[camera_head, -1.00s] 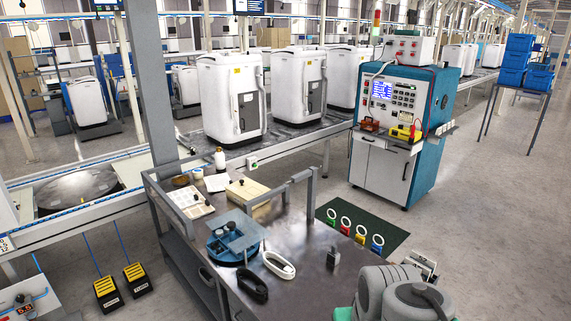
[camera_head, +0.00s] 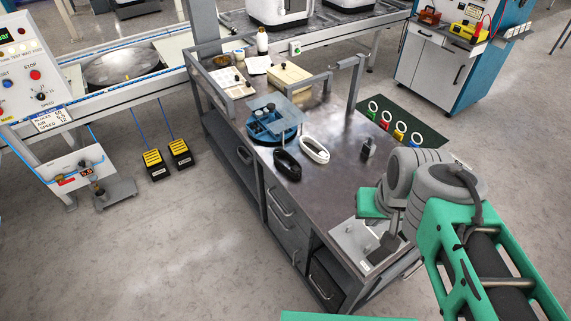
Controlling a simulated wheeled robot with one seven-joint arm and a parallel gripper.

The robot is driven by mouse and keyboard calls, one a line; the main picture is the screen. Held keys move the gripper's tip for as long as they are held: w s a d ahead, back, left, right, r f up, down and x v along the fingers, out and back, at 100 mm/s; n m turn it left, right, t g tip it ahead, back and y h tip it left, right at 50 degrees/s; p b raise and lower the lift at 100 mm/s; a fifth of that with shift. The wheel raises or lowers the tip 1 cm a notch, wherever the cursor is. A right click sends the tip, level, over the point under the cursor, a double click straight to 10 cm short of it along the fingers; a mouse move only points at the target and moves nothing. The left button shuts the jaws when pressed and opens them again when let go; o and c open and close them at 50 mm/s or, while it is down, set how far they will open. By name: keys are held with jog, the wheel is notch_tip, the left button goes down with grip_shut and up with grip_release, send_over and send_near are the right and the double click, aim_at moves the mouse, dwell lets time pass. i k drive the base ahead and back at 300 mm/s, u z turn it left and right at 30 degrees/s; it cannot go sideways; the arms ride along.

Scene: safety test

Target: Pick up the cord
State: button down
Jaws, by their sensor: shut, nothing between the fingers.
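A black coiled cord (camera_head: 287,165) lies in a loop on the dark workbench top (camera_head: 335,185). A white coiled cord (camera_head: 314,150) lies just to its right, and the two are close together. My arm comes in from the lower right, with its grey joints and green casing over the bench's right side. My gripper (camera_head: 384,246) shows small and dark below the arm, partly hidden by it. It is shut and empty, above or near the bench's near right corner, well to the right of and nearer than both cords.
A pale metal plate (camera_head: 352,240) lies at the near corner. A grey rail (camera_head: 352,88) rises at the far edge. The bench between the cords and plate is clear.

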aim_at(296, 170)
jog(key=u, duration=0.4)
jog(key=k, duration=0.45)
jog(key=u, duration=1.55)
jog(key=i, duration=0.9)
jog(key=z, duration=0.8)
jog(key=i, duration=0.45)
jog(key=z, duration=0.5)
